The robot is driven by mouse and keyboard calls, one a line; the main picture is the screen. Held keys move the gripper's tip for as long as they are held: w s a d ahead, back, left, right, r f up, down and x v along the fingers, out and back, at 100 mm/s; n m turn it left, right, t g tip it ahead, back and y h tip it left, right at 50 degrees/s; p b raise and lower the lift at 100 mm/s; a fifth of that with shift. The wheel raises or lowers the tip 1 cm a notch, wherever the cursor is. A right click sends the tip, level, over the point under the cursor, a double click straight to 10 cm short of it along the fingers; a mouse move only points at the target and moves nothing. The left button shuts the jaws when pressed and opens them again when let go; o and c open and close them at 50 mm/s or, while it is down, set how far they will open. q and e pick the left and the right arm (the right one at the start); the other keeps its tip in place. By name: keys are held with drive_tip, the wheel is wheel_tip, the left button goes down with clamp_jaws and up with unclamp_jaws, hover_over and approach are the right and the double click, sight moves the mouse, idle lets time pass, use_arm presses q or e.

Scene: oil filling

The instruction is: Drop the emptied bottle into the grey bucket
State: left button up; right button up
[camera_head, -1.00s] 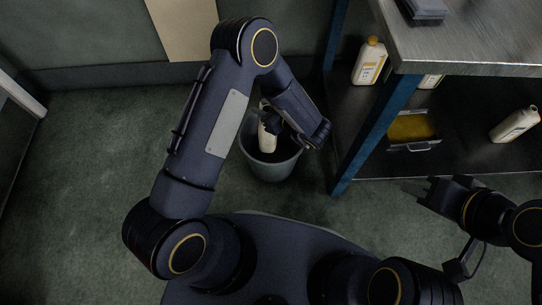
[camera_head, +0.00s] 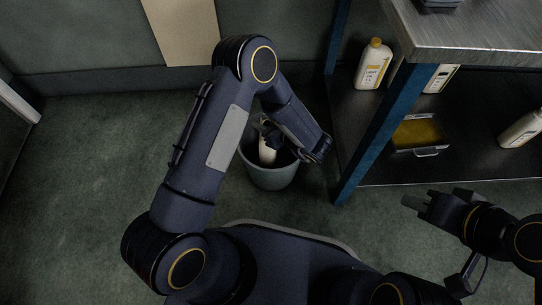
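The grey bucket (camera_head: 270,180) stands on the floor at the centre, left of the shelf unit. A white bottle (camera_head: 267,154) is roughly upright inside the bucket's mouth, with its upper part partly hidden by my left gripper. My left gripper (camera_head: 268,132) is over the bucket, with its fingers across the bottle and seemingly shut on it; the finger contact is small and dark. My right gripper (camera_head: 417,200) is open and empty at the lower right, in front of the shelf unit.
A metal-topped shelf unit (camera_head: 480,35) with a blue leg (camera_head: 385,130) stands right of the bucket. Its lower shelf holds white bottles (camera_head: 373,66) and a tray with yellow contents (camera_head: 416,133). Floor (camera_head: 85,165) is clear at the left.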

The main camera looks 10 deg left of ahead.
use_arm(q)
drive_tip(key=o, duration=0.5)
drive_tip(key=p+v, duration=0.2)
drive_tip(key=v, duration=0.4)
drive_tip(key=shift+s+d+r+p, duration=0.15)
drive_tip(key=shift+d+r+p, duration=0.05)
drive_tip(key=shift+p, duration=0.2)
drive_tip(key=shift+s+d+r, duration=0.15)
drive_tip(key=shift+s+d, duration=0.15)
drive_tip(key=shift+d, duration=0.2)
